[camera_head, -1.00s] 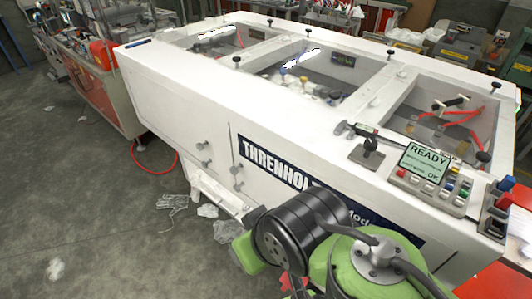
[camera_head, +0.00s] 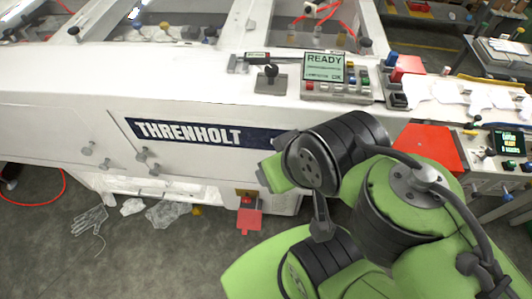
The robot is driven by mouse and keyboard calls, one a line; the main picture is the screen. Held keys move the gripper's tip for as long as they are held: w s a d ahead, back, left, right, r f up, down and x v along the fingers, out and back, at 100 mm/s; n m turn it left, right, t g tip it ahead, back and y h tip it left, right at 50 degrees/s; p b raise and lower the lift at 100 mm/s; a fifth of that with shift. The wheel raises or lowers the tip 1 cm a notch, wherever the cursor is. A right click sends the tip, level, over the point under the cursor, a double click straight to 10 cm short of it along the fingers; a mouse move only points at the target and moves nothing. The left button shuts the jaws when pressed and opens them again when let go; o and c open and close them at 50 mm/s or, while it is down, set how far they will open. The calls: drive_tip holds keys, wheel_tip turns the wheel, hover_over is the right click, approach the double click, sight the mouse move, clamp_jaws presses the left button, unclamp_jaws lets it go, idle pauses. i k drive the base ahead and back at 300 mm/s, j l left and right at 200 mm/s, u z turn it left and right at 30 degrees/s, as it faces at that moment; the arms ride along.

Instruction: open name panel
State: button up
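The name panel (camera_head: 190,133) is a dark blue strip with white THRENHOLT lettering on the front of the long white machine (camera_head: 60,120). It looks flush with the machine's front. Its right end is hidden behind my green and black arm. My arm fills the lower right of the view, in front of the machine. I cannot make out any gripper fingers; the end of the arm does not show clearly. Small grey knobs (camera_head: 143,155) stick out of the white front, left of and below the panel.
A control box (camera_head: 337,75) with a READY screen sits on the machine's top edge. A red pedal (camera_head: 249,222) stands below. A clear glove shape (camera_head: 89,220) and crumpled film (camera_head: 167,213) lie on the floor. A red surface (camera_head: 428,149) stands right. Floor at lower left is mostly free.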

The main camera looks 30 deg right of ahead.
sight(231, 149)
drive_tip(key=i+j+u, duration=0.1)
drive_tip(key=u, duration=0.35)
drive_tip(key=i+j+u, duration=0.1)
drive_tip(key=j+u, duration=0.2)
drive_tip(key=u, duration=0.15)
drive_tip(key=i+j+u, duration=0.15)
drive_tip(key=u, duration=0.3)
drive_tip(key=i+j+u, duration=0.1)
drive_tip(key=u, duration=0.35)
drive_tip(key=i+u, duration=0.25)
drive_tip(key=u, duration=0.2)
drive_tip(key=i+u, duration=0.15)
drive_tip(key=u, duration=0.3)
